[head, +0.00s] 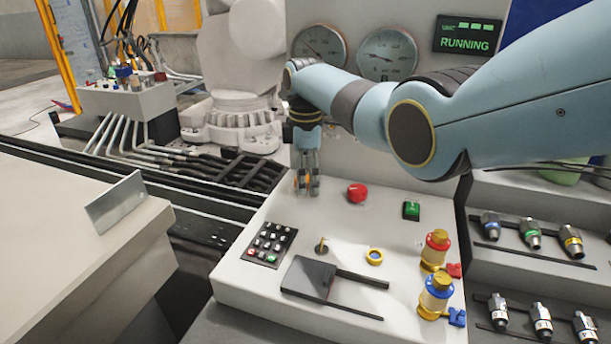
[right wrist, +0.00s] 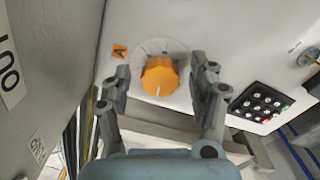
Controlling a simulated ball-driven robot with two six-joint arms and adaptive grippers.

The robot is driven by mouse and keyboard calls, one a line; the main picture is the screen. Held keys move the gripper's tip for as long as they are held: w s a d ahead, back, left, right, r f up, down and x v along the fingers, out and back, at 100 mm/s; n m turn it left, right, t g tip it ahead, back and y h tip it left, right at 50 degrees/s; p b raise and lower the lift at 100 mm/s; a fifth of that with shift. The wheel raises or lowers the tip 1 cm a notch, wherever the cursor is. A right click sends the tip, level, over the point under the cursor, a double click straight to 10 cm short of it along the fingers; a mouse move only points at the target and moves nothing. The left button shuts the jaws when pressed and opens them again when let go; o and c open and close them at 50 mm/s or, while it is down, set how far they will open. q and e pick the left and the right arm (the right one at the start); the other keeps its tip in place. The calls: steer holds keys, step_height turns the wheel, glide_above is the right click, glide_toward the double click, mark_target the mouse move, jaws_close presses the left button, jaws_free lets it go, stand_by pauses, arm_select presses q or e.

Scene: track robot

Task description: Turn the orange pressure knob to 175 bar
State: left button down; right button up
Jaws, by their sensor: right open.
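The orange pressure knob (right wrist: 160,76) sits on the pale panel in the right wrist view. A white mark on it points toward the bottom of that view, and the pale scale around it is too small to read. My right gripper (right wrist: 159,70) is open, one finger on each side of the knob, with gaps visible. In the head view my right gripper (head: 307,186) points down at the console's back left and mostly hides the knob; only bits of orange show. Two round gauges, left (head: 320,44) and right (head: 388,54), are on the upright panel; their values are unreadable.
A screen (head: 467,35) reads RUNNING. A table with an upright plate (head: 116,203) is at left.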

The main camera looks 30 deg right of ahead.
steer(key=c, duration=1.2)
steer(key=shift+o, duration=0.2)
